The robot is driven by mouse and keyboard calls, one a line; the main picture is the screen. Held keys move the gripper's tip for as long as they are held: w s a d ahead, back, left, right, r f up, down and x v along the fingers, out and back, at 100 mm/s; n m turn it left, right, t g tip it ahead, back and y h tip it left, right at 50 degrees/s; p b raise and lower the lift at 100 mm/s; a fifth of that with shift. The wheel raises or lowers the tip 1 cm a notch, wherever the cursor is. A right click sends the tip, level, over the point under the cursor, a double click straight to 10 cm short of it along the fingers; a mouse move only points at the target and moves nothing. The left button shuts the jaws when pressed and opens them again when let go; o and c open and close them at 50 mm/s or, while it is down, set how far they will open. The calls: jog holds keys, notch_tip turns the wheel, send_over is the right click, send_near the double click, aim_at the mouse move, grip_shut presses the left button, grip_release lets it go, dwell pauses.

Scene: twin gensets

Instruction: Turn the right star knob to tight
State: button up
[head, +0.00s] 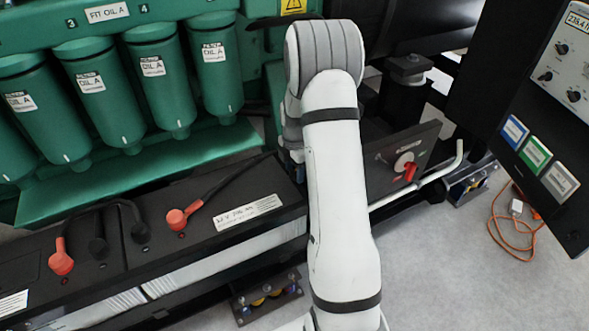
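I cannot make out a star knob in the head view; my arm covers the middle of the scene and could hide it. My white and grey arm rises from the bottom centre, bends near the top, and passes down behind itself. My gripper does not show, so I cannot see where it is or what it holds.
Several green oil filters (154,82) hang at the left above black batteries with a red terminal cap (176,219). A panel with a red-handled switch (407,167) and a white bent pipe (412,184) stand right of my arm. A control panel (555,110) is far right; an orange cable (512,239) lies on floor.

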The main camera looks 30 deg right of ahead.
jog(key=c, duration=0.8)
jog(key=shift+m, duration=0.3)
jog(key=m+b, duration=0.1)
jog(key=m, duration=0.4)
jog(key=m+b, duration=0.1)
jog(key=m, duration=0.5)
jog(key=shift+m, duration=0.3)
jog(key=m, duration=0.3)
jog(key=shift+m, duration=0.3)
jog(key=m, duration=0.3)
jog(key=shift+m+b, duration=0.3)
jog(key=shift+b, duration=0.05)
jog(key=m, duration=0.6)
jog(key=shift+d, duration=0.1)
jog(key=shift+m, duration=0.4)
